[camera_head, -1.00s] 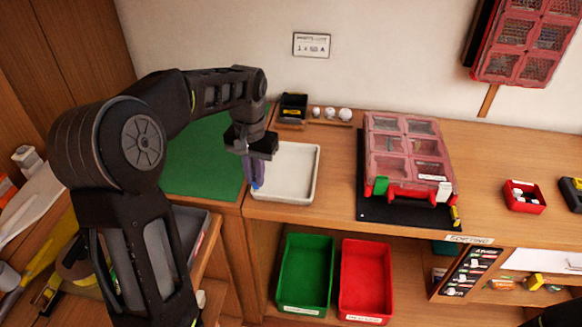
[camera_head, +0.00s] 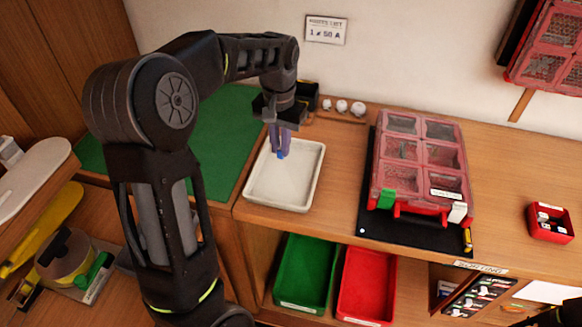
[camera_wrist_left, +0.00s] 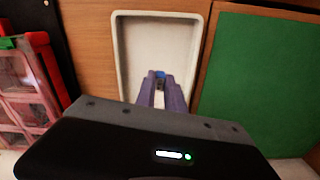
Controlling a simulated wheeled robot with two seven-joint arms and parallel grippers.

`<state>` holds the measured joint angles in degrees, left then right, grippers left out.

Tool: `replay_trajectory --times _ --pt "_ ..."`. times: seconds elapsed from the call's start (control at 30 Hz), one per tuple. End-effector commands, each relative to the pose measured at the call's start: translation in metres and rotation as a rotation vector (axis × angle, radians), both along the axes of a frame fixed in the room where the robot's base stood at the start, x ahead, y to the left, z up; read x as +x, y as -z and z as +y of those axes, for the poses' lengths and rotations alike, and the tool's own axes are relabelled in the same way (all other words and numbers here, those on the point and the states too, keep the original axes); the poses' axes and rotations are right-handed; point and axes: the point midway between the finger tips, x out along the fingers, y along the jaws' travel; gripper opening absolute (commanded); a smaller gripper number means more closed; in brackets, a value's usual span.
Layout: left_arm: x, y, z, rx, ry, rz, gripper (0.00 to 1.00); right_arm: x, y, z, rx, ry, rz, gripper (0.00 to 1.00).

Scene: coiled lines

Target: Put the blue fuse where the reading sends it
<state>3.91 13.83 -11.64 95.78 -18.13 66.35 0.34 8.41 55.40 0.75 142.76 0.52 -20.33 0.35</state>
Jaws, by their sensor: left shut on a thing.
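My left gripper (camera_head: 280,146) is shut on the small blue fuse (camera_head: 282,155), which shows at the tips of its purple-grey fingers. It holds the fuse over the back part of the white tray (camera_head: 260,203); whether the fuse touches the tray floor I cannot tell. In the left wrist view the fuse (camera_wrist_left: 160,74) sits between the fingertips (camera_wrist_left: 160,84), with the white tray (camera_wrist_left: 121,50) behind it. A card (camera_head: 326,30) on the wall seems to read "1 x 50 A". A dark part at the bottom right corner looks like my right arm; its jaws cannot be made out.
A red case with clear lids (camera_head: 420,165) stands on a black mat right of the tray. A green bin (camera_head: 305,270) and a red bin (camera_head: 366,285) sit on the shelf below. A green mat (camera_head: 225,135) lies left, a small red box (camera_head: 549,223) far right.

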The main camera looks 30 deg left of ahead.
Motion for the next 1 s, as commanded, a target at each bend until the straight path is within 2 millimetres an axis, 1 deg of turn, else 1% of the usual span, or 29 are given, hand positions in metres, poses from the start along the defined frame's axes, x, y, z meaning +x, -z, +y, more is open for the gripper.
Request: replay_trajectory --times 0.13,0.27,0.5,0.7,0.83,1.0 --pt "0.000 0.003 0.000 0.000 0.000 0.000 0.00 0.000 0.002 0.000 0.000 0.000 -0.001 0.44" --pt "0.000 0.012 0.000 0.000 0.000 0.001 0.00 0.001 0.009 0.000 0.001 -0.001 -0.004 0.44" --pt "0.000 0.040 0.000 0.000 0.000 0.002 0.00 0.004 0.029 0.002 0.007 -0.002 -0.012 0.44" --pt "0.000 0.058 0.000 0.000 0.000 0.001 0.00 0.006 0.041 0.002 0.010 -0.005 -0.018 0.44" --pt "0.000 0.061 0.000 0.000 0.000 0.001 0.00 0.006 0.043 0.003 0.012 -0.005 -0.019 0.44" --pt "0.000 0.060 0.000 0.000 0.000 0.000 0.00 0.006 0.042 0.003 0.012 -0.005 -0.019 0.44"
